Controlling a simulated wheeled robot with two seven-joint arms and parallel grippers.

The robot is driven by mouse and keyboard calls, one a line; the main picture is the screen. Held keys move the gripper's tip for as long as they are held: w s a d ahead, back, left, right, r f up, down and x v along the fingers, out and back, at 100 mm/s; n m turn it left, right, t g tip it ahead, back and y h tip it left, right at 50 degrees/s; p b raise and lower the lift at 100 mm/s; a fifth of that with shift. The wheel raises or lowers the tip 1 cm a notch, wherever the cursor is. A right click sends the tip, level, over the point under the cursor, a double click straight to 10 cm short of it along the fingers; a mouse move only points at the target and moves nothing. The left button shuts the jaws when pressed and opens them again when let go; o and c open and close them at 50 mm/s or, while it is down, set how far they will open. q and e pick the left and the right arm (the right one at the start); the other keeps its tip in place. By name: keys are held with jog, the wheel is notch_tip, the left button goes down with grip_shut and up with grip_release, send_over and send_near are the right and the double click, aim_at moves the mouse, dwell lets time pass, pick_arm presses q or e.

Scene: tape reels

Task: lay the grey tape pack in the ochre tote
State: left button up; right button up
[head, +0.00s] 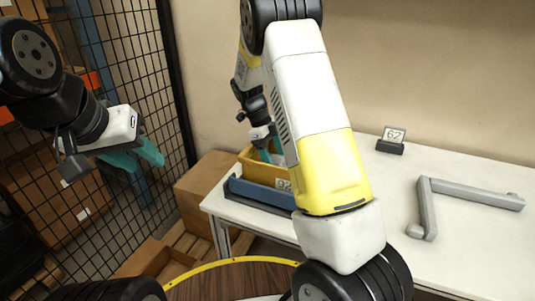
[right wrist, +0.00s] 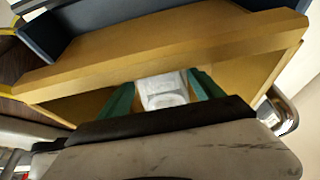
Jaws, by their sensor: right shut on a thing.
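The ochre tote (head: 250,158) stands on the white table at its left end, partly hidden behind my right arm. My right gripper (head: 268,145) reaches down into it. In the right wrist view its teal fingers (right wrist: 160,84) are shut on the grey tape pack (right wrist: 163,98), which looks pale grey and sits between them inside the walls of the ochre tote (right wrist: 165,50). Whether the pack touches the tote floor I cannot tell. In the head view the pack is hidden. My left gripper (head: 150,163) is open and empty, off to the left of the table.
A blue tote (head: 258,193) stands right in front of the ochre one. A numbered sign (head: 392,140) and a grey angled bar (head: 428,205) are on the table to the right. A black mesh fence (head: 140,75) and cardboard boxes (head: 205,180) are at the left.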

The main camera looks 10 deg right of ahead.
jog(key=shift+f, duration=0.9)
jog(key=o, duration=1.6)
jog(key=shift+c, duration=0.2)
